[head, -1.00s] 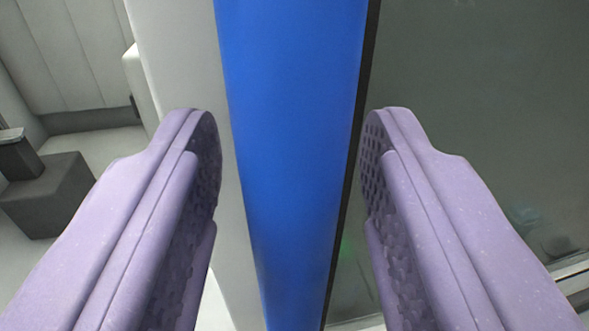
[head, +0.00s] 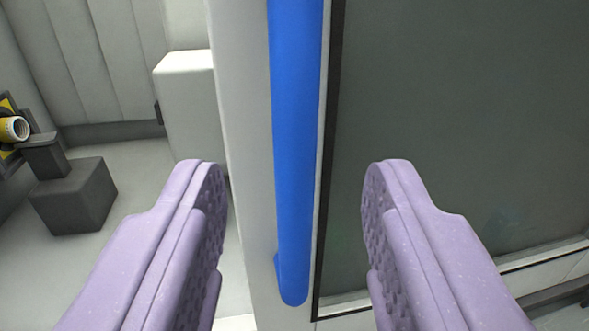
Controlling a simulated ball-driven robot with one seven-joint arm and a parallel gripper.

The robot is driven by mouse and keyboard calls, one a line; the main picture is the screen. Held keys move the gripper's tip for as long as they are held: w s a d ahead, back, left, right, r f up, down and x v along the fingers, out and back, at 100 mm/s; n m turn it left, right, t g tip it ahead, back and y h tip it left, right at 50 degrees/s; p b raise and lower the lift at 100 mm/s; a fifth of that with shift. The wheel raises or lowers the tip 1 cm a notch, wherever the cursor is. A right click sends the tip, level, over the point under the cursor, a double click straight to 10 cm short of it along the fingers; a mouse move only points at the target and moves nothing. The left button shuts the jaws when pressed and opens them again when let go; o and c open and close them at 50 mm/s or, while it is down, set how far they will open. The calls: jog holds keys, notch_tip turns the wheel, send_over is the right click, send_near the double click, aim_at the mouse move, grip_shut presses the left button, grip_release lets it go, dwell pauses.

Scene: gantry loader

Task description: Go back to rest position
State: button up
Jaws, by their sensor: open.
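My gripper (head: 294,185) shows in the head view with two purple fingers, set wide apart and empty. A long blue vertical handle (head: 296,150) stands ahead, seen between the fingers, and its rounded lower end shows. The fingers do not touch it. The handle is fixed to the pale frame (head: 240,130) of a door or panel. Its upper end is outside the picture.
A dark glass pane (head: 440,110) fills the right side. On the left are a dark grey block (head: 75,195) on the floor, a yellow and white cylindrical part (head: 14,129) and a white box (head: 188,95). Open floor lies between them.

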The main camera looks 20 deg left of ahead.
notch_tip(320, 180, up, 20)
jog(key=a+m+t+h+b, duration=0.2)
jog(key=m+h+b, duration=0.1)
jog(key=h+b, duration=0.4)
jog(key=s+a+r+m+g+b, duration=0.1)
jog(key=s+a+r, duration=0.4)
jog(key=s, duration=0.6)
jog(key=s+a+r+m+g+b, duration=0.1)
jog(key=s+a+r+g+b, duration=0.1)
jog(key=s+a+r, duration=0.4)
jog(key=s+r, duration=0.2)
jog(key=s, duration=0.3)
jog(key=shift+a+r+h+b, duration=0.2)
jog(key=shift+h+b, duration=0.1)
jog(key=shift+b, duration=0.1)
